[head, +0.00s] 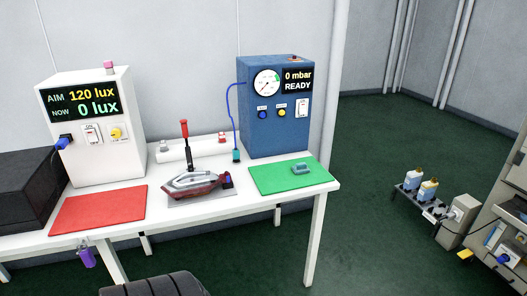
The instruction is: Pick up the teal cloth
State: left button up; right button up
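A small teal-blue item (302,169) lies on the green mat (264,182) at the right end of the white table. It looks like a small folded cloth, but it is too small to be sure. Nothing covers it. Neither of my grippers is in view.
A white lux box (90,150) and red mat (98,210) are left. A dark ribbed object (152,286) is at the bottom.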

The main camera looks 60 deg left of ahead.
aim_at(301, 168)
jog(key=u, duration=1.55)
jog(key=z, duration=0.95)
jog(key=i+j+u, duration=0.2)
jog(key=i, duration=0.2)
jog(key=i+j+u, duration=0.2)
jog(key=i, duration=0.25)
jog(key=l, duration=0.1)
